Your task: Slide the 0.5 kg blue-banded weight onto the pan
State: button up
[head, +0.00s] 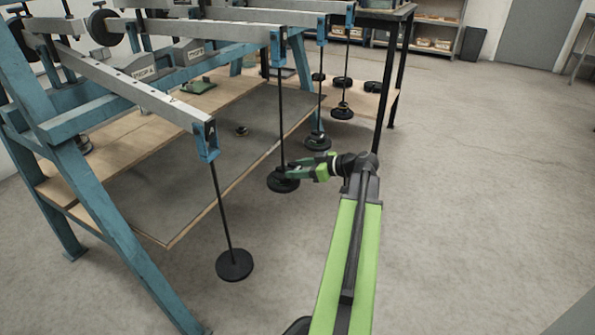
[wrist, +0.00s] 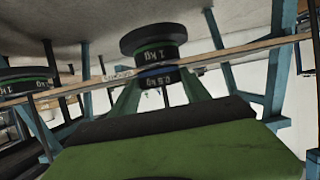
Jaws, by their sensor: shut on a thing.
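In the wrist view, which appears upside down, my gripper (wrist: 157,88) has its two green fingers shut on the blue-banded weight (wrist: 157,78), marked 0.5. That weight lines up with a green-banded 1 KG weight (wrist: 156,52), which sits against a wider dark pan (wrist: 146,35). I cannot tell whether the two weights touch. In the head view, my gripper (head: 296,168) is at the second hanger's pan (head: 283,184), beside its rod; the held weight is hard to make out there. The nearest hanger's pan (head: 234,265) hangs empty.
Another hanger (head: 318,141) carries a weight just behind, and a further one (head: 342,110) hangs beyond it. The blue frame (head: 85,190) and wooden bench (head: 165,235) stand at left. Another green-banded weight (wrist: 27,82) shows in the wrist view. The floor at right is clear.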

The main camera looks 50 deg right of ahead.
aim_at(288, 167)
jog(key=shift+w, duration=0.25)
jog(key=shift+w+a, duration=0.25)
jog(key=shift+w, duration=0.65)
jog(key=shift+w+a, duration=0.2)
jog(key=shift+w, duration=0.6)
jog(key=shift+f+b, duration=0.45)
dwell(0.4)
jog(key=o, duration=1.7)
jog(key=shift+o, duration=0.2)
